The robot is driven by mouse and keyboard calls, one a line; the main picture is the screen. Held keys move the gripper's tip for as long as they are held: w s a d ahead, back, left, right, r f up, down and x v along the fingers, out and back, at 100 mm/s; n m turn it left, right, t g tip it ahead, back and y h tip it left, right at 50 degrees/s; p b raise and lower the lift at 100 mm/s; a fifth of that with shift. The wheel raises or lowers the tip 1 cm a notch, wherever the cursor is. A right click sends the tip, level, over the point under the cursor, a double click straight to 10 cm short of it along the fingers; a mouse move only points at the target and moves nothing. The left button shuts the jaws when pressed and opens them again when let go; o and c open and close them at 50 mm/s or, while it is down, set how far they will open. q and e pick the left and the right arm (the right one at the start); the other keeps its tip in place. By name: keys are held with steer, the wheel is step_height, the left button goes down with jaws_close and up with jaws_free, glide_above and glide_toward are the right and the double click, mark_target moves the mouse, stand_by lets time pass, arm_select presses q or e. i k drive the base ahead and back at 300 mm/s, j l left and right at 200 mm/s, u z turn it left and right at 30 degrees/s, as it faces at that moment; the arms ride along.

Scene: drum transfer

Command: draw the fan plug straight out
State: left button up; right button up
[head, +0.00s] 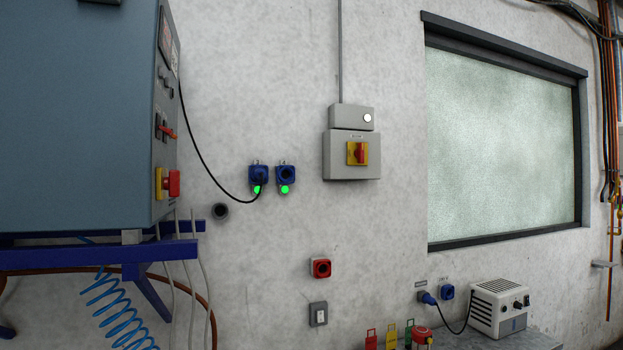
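Neither of my grippers shows in the head view. A blue plug (427,298) sits in a wall socket at the lower right, and its black cable runs to a small white vented box (499,307) with a knob, which may be the fan unit. A free blue socket (447,292) is just right of that plug. Another black cable runs from the blue-grey cabinet (80,110) to the left blue socket (258,174) of a pair at mid-wall. The right socket (286,173) there is empty. Both have green lights below. The labels are too small to read.
A grey switch box with a red and yellow rotary switch (357,153) is on the wall. A red socket (320,268) and a grey switch (318,314) are below. Red, yellow and green tags stand near a red padlock-like item (422,337) on the bench. A window (500,150) is at right.

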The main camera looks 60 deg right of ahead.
mark_target(256, 174)
steer(key=z, duration=1.4)
